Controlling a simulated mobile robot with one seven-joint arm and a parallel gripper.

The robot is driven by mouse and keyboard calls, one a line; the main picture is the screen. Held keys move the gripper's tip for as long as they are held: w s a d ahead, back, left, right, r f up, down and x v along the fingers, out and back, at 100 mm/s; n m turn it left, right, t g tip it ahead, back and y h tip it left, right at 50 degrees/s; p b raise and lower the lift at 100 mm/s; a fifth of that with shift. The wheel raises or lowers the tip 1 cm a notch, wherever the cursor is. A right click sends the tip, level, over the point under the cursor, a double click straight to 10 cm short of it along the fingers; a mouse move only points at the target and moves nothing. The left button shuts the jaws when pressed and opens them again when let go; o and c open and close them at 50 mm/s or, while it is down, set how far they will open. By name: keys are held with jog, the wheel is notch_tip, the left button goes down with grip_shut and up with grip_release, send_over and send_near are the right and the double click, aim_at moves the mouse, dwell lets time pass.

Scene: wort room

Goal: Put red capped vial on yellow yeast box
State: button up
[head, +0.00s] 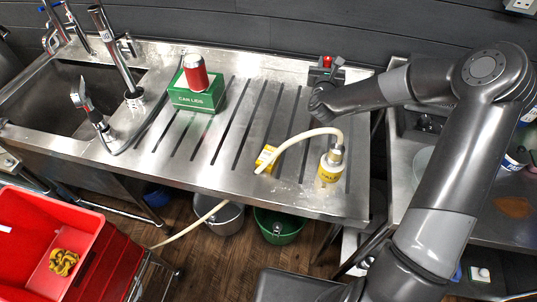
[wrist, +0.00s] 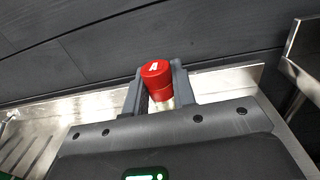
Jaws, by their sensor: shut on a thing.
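My gripper (head: 325,72) is at the back right of the steel counter, near the dark wall, shut on the red capped vial (head: 327,60). In the wrist view the vial's red cap (wrist: 156,72), marked with a white "A", sits between the two fingers (wrist: 157,90). A little of the paler vial body shows below the cap; the rest is hidden. Whether the vial touches the counter cannot be told. A small yellow box (head: 265,157), likely the yeast box, sits near the counter's front, left of and nearer than my gripper. A pale hose partly covers it.
A yellow-labelled container (head: 330,166) with the pale hose (head: 299,136) attached stands at the front right. The slotted counter (head: 250,118) between is mostly clear.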

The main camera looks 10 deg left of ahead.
jog(key=shift+h, duration=0.3)
jog(key=s+a+f, duration=0.1)
jog(key=s, duration=0.1)
jog(key=s+a+f, duration=0.1)
jog(key=a+f, duration=0.1)
jog(key=s+a+f, duration=0.1)
jog(key=s+a, duration=0.1)
jog(key=shift+s+a+f, duration=0.25)
jog(key=shift+s, duration=0.05)
jog(key=shift+m+h, duration=0.7)
jog(key=shift+h, duration=0.1)
jog(key=s, duration=0.1)
jog(key=s+a, duration=0.1)
jog(key=s, duration=0.3)
jog(key=shift+a, duration=0.35)
jog(key=s+d+r+m+g+h, duration=0.2)
jog(key=s+d+r+m+h, duration=0.15)
jog(key=s+r, duration=0.5)
jog(key=s+d+r+m+g+h, duration=0.1)
jog(key=s+d+r+m+h, duration=0.15)
jog(key=s+r+h, duration=0.65)
jog(key=y, duration=0.4)
send_over(269, 156)
notch_tip(269, 156, down, 15)
jog(key=shift+d+f, duration=0.1)
jog(key=shift+f, duration=0.05)
jog(key=shift+a+f, duration=0.2)
jog(key=shift+f, duration=1.9)
